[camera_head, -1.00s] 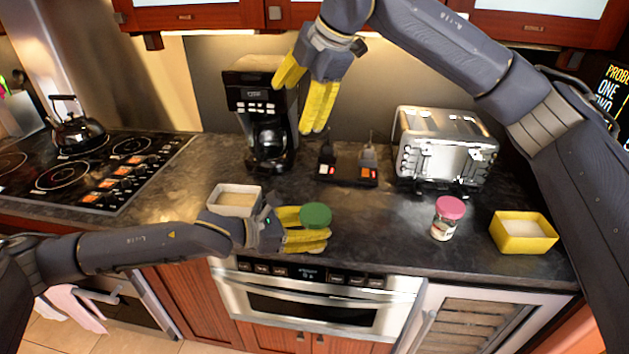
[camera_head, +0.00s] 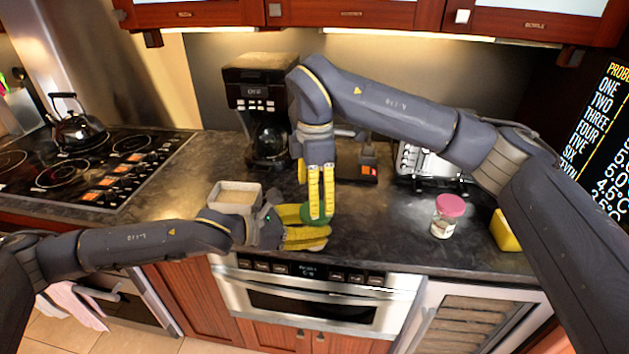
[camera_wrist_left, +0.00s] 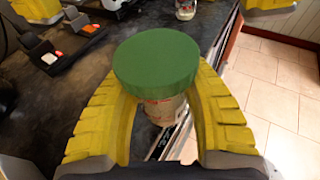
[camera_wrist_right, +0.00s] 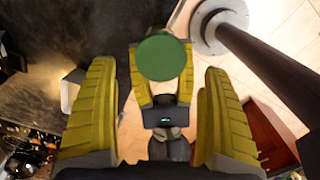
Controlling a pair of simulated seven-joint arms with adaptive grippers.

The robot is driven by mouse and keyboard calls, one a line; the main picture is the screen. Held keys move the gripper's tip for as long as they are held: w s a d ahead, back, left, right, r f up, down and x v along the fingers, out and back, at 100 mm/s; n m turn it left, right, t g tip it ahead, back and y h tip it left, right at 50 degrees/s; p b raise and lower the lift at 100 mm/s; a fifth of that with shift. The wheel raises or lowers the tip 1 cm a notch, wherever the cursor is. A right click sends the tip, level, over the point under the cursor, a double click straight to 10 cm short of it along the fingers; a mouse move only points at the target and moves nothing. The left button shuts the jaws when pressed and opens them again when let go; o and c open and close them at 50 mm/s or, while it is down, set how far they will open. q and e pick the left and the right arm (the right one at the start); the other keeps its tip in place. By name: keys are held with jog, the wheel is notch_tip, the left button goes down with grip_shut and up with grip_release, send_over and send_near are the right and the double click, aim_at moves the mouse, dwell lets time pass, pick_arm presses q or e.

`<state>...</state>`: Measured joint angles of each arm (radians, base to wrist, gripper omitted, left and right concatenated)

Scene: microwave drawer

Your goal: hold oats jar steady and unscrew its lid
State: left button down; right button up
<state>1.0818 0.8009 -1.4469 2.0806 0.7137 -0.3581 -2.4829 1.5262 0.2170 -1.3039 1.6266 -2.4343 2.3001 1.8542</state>
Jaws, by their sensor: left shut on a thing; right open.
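The jar with a round green lid, seemingly the oats jar (camera_wrist_left: 163,108), is between the yellow fingers of my left gripper (camera_head: 312,228), which is shut on its body. Its green lid (camera_wrist_left: 156,62) sits on top, clear of those fingers; the label is too small to read. The lid also shows in the right wrist view (camera_wrist_right: 161,57). My right gripper (camera_head: 320,212) is open and points down just above the lid, hiding much of it in the head view. In the right wrist view the lid lies between its spread fingers, toward the tips; I cannot tell whether they touch it.
A pink-lidded jar (camera_head: 447,216) and a yellow container (camera_head: 505,231) stand on the counter to the right. A pale open container (camera_head: 235,196) is left of the held jar, behind my left wrist. A coffee maker (camera_head: 262,100) and toaster (camera_head: 432,165) stand behind.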

jog(key=shift+f, duration=2.2)
